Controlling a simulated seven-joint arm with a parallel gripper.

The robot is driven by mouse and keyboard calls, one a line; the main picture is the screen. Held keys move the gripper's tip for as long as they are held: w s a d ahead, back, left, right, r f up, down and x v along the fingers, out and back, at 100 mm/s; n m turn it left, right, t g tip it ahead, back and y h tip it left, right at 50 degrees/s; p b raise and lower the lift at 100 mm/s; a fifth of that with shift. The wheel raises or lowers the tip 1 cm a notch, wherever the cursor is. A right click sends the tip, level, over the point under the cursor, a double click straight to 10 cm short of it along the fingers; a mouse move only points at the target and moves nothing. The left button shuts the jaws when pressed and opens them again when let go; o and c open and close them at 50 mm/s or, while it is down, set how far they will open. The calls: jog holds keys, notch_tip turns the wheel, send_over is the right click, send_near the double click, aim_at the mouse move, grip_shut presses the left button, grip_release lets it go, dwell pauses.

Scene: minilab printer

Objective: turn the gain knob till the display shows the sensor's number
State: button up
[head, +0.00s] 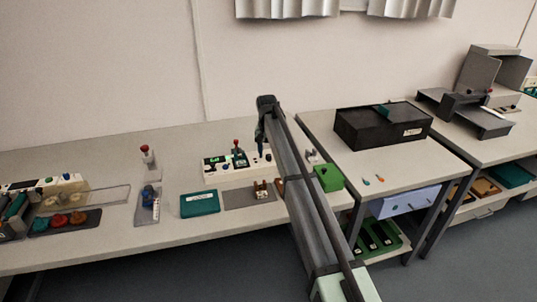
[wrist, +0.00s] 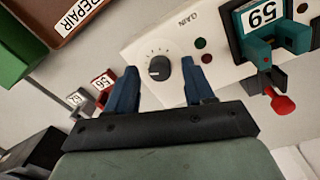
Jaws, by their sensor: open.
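The gain knob (wrist: 159,68) is a dark round knob with a pale pointer mark, ringed by dots on a white panel (wrist: 225,50) marked GAIN. My gripper (wrist: 160,68) is open, its blue fingers on either side of the knob; whether they touch it I cannot tell. A teal sensor block (wrist: 262,18) with a label that seems to read 59 sits at the panel, beside a red-tipped lever (wrist: 281,103). In the head view the white instrument (head: 230,174) stands on the bench with a green display (head: 215,160), whose digits are too small to read.
Around the instrument are a teal box (head: 199,203), a grey mat (head: 238,199) and a green bin (head: 328,177). In the wrist view a brown tray labelled REPAIR (wrist: 62,18) and small numbered blocks (wrist: 103,82) lie to the left. A black box (head: 375,127) stands right.

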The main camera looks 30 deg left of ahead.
jog(key=shift+f, duration=0.45)
jog(key=shift+c, duration=0.5)
grip_shut()
